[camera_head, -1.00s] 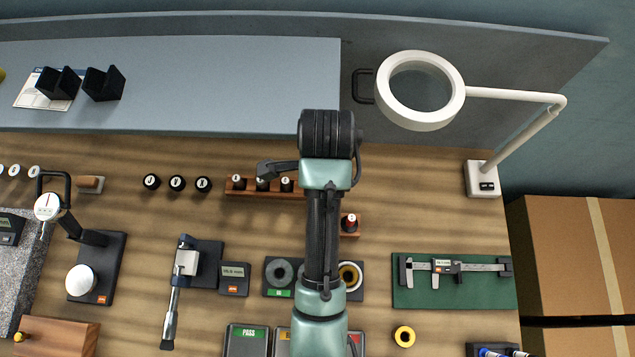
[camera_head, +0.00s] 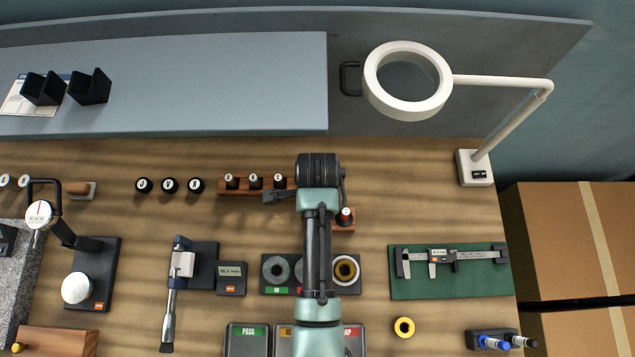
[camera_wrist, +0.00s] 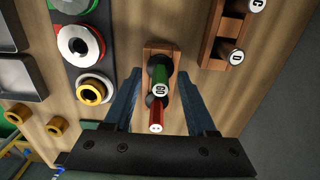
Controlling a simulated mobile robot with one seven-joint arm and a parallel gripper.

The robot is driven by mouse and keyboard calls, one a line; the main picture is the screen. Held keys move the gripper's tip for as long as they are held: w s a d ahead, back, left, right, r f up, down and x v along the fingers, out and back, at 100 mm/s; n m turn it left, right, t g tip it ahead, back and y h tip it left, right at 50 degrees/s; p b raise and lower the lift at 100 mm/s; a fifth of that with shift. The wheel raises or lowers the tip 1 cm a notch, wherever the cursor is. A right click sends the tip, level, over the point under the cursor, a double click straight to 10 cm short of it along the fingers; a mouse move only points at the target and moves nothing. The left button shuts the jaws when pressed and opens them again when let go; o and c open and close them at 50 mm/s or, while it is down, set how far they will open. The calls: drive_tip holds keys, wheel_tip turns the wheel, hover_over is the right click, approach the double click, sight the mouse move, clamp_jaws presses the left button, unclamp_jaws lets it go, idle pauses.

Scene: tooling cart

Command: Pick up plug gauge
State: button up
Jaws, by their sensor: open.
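The plug gauge (camera_wrist: 157,112) shows in the wrist view as a red piece nearest the camera, with a green piece marked "GO" just behind it. I cannot tell how the two pieces join. They are at a small wooden stand (camera_wrist: 158,47). In the head view the red top (camera_head: 346,214) shows just right of my arm, on the stand (camera_head: 345,227). My gripper (camera_wrist: 162,72) is open, its blue fingers on either side of the gauge with gaps visible. In the head view my arm hides the fingers.
A wooden rack (camera_head: 232,190) with lettered black pins is close to the left. A tray of ring gauges (camera_head: 268,290) lies in front, partly under my arm. A caliper on a green mat (camera_head: 410,287) is to the right. A magnifier lamp (camera_head: 374,88) stands at the back right.

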clamp_jaws()
drive_tip(key=shift+r, duration=0.15)
idle(0.5)
